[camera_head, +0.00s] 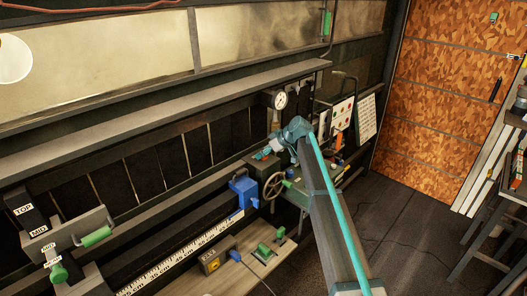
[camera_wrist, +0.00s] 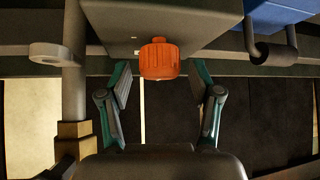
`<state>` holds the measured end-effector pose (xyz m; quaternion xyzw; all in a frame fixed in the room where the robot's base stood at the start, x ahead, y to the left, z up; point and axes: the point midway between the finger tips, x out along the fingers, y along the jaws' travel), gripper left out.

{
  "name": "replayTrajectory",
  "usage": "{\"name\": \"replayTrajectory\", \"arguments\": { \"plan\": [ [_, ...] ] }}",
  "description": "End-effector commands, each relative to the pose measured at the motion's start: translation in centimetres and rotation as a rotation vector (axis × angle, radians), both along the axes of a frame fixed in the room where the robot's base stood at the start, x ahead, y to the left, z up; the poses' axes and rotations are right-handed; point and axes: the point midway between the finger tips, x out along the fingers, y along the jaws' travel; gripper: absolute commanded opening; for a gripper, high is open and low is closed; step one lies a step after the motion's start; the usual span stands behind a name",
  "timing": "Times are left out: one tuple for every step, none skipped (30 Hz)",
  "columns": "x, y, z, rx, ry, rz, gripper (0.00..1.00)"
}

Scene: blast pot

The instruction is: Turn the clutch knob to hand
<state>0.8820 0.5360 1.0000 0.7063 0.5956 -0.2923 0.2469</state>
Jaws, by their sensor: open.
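An orange ribbed knob (camera_wrist: 159,60), which appears to be the clutch knob, sticks out from a grey box (camera_wrist: 185,20) in the wrist view. No label shows on it. My gripper (camera_wrist: 160,75) is open, with one teal-edged finger on each side of the knob. A gap shows between the knob and each finger, and nothing is held. In the head view my gripper (camera_head: 266,151) is at the machine, by the handwheel; the knob cannot be made out there.
In the wrist view a vertical rod (camera_wrist: 75,60) stands left and a blue block (camera_wrist: 280,12) with a dark hook lies upper right. In the head view a handwheel (camera_head: 273,186), a blue block (camera_head: 243,190) and a pressure gauge (camera_head: 280,100) are close to my arm. Floor on the right is open.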

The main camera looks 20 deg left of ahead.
Motion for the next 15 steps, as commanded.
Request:
{"name": "replayTrajectory", "arguments": {
  "plan": [
    [0.06,0.27,-0.21,0.0,0.001,0.001,0.64],
    [0.06,0.35,-0.33,0.0,0.001,0.001,0.64],
    [0.06,0.43,-0.44,0.0,0.001,0.001,0.64],
    [0.06,0.48,-0.51,0.0,0.001,0.001,0.64],
    [0.07,0.5,-0.54,0.0,0.001,0.001,0.64],
    [0.07,0.51,-0.57,0.0,0.0,0.0,0.64],
    [0.06,0.52,-0.59,0.0,0.0,0.0,0.64],
    [0.06,0.51,-0.59,0.0,0.0,0.0,0.64],
    [0.06,0.5,-0.59,0.0,0.0,0.0,0.64],
    [0.07,0.5,-0.59,0.0,0.0,0.0,0.64],
    [0.06,0.49,-0.58,0.0,0.0,0.0,0.64],
    [0.06,0.49,-0.58,0.0,0.001,-0.001,0.62],
    [0.06,0.48,-0.57,0.0,0.001,-0.001,0.57],
    [0.06,0.49,-0.57,0.0,0.001,-0.001,0.52],
    [0.06,0.48,-0.56,0.0,0.001,-0.001,0.45]
  ]
}}
